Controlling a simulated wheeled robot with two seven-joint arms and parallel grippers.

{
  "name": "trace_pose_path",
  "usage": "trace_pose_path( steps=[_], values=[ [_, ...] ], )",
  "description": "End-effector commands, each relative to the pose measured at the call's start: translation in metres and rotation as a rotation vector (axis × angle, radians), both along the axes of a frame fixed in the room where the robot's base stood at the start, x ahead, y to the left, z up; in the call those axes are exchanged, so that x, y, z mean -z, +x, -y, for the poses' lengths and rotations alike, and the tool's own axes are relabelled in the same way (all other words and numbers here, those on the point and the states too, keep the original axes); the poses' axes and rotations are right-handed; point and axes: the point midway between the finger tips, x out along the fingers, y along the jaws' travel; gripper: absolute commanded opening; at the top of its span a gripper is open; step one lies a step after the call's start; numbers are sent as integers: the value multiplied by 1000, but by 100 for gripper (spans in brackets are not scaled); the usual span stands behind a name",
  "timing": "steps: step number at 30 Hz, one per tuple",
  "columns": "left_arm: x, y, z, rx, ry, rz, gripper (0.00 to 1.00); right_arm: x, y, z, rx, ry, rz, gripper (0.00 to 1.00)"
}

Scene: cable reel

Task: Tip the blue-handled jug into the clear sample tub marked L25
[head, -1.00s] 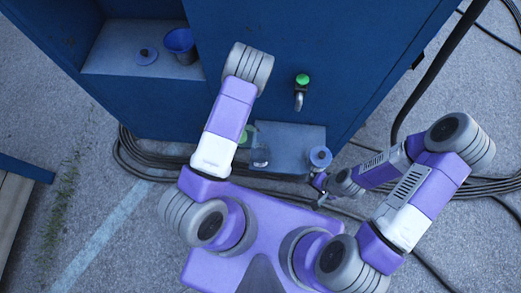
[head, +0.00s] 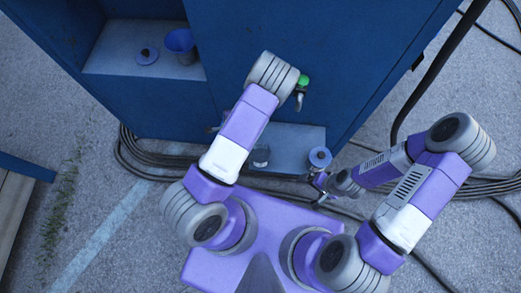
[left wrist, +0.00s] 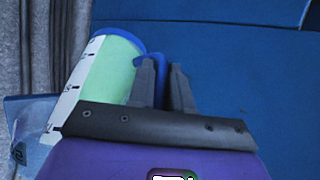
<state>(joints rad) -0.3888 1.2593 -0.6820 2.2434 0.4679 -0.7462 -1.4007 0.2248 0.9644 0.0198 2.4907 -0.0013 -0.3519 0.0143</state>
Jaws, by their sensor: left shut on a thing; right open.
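The jug (left wrist: 112,68) shows in the left wrist view, with green contents, a white scale strip and a blue handle (left wrist: 135,60). My left gripper (left wrist: 165,80) is shut on the handle. The jug leans in that view; its true tilt is unclear. A clear bluish tub (left wrist: 32,120) shows partly at the lower left, beside the jug; its marking is not readable. In the head view my left forearm hides the left gripper and most of the jug. My right gripper (head: 322,190) is open, low beside the small shelf.
A blue cup (head: 181,43) and a knobbed disc (head: 147,55) sit in the upper-left recess. Cables (head: 150,160) lie around the base.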

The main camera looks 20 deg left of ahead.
Motion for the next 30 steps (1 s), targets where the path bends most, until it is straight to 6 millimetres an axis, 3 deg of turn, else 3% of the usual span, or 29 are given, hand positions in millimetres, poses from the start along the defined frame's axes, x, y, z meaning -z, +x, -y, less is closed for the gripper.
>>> trace_pose_path(
  steps=[30],
  values=[
    [-16,-3,8,0,113,41,0,1,0,0,0,0,0,100]
  ],
)
